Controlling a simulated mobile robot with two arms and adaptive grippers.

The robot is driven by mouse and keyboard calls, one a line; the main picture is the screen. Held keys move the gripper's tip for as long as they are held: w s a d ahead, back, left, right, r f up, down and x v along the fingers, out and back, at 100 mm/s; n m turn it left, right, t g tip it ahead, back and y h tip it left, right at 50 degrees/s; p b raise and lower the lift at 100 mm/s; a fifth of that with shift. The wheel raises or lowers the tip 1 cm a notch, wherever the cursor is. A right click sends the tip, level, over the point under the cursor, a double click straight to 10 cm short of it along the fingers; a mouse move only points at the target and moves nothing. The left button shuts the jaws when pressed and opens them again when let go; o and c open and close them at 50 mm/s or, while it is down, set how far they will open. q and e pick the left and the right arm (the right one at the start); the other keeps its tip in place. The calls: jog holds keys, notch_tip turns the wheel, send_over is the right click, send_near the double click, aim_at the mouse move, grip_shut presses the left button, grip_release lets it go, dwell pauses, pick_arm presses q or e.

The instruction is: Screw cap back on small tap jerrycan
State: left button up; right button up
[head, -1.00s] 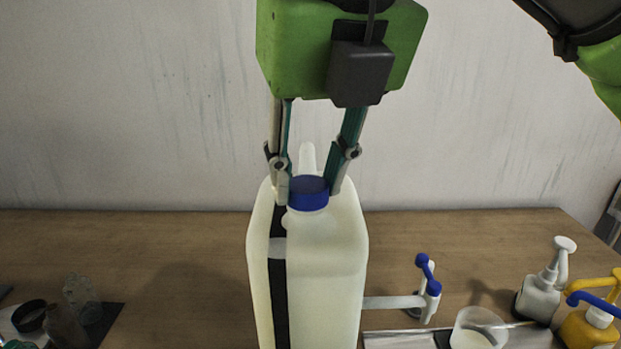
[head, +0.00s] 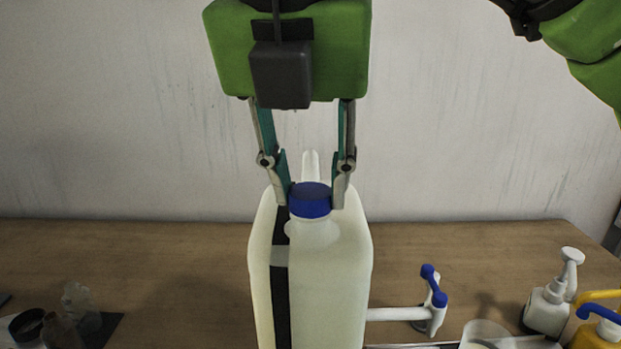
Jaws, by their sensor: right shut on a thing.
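The small tap jerrycan (head: 335,285) stands upright on the table, white and translucent, with a dark vertical strip on its front. Its blue cap (head: 310,201) sits on the neck at the top. A white tap with a blue handle (head: 433,287) sticks out of its right side, low down. My right gripper (head: 311,198) comes down from above and is shut on the blue cap, one finger on each side. My left gripper is not in view.
A wooden table (head: 150,265) stands against a grey wall. Small jars (head: 80,305) stand at lower left.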

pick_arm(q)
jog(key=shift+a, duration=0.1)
pick_arm(e)
jog(key=shift+s+f, duration=0.1)
jog(key=shift+f, duration=0.05)
jog(key=m+h+p, duration=0.1)
jog(key=m, duration=0.2)
jog(key=shift+a+m+g, duration=0.15)
jog(key=shift+m+g, duration=0.15)
jog(key=shift+m, duration=0.1)
jog(key=shift+m+h, duration=0.4)
jog(key=shift+m, duration=0.1)
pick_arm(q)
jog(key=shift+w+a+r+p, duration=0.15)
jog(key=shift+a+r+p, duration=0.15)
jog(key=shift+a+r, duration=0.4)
pick_arm(e)
jog(key=shift+m+g, duration=0.3)
jog(key=shift+m, duration=0.2)
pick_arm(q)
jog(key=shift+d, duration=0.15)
pick_arm(e)
jog(key=o, duration=0.9)
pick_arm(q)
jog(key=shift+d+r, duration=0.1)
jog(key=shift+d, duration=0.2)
pick_arm(e)
jog(key=shift+o, duration=1)
